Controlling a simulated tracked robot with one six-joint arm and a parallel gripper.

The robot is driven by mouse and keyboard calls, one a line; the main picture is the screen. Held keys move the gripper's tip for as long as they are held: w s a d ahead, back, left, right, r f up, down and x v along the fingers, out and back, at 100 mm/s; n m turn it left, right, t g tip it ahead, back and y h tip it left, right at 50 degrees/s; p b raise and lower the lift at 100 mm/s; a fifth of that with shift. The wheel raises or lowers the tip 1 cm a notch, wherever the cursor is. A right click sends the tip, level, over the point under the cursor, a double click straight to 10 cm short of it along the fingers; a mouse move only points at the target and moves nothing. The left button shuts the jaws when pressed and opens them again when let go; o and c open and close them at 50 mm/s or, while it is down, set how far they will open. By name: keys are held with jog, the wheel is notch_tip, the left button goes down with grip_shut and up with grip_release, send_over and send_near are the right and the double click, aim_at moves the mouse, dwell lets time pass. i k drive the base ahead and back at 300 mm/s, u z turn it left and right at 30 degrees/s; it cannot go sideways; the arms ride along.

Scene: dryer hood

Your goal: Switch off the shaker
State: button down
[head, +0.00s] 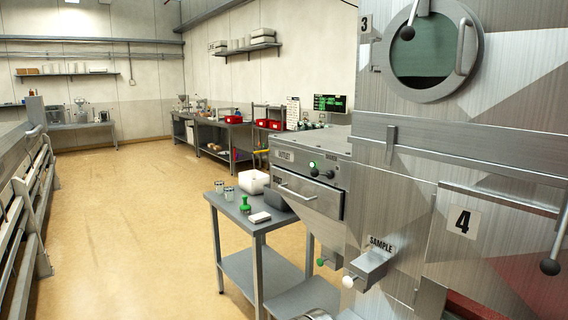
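A metal control panel (297,168) is on the front of the machine, right of the middle in the head view. It carries a glowing green light or button (312,164) and a dark knob (329,174) beside it. A small label (331,157) above them is too small to read surely; I cannot tell which control belongs to the shaker. A drawer (308,192) with a bar handle is below the panel. My gripper is not in view.
A grey side table (262,223) with jars, a green-topped item (245,205) and a white tub (255,181) stands left of the panel. A SAMPLE spout (371,262) juts out below right. Large metal doors fill the right. The floor (135,230) at left is clear.

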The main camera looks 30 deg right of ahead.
aim_at(314, 172)
jog(key=i, duration=1.2)
jog(key=z, duration=0.4)
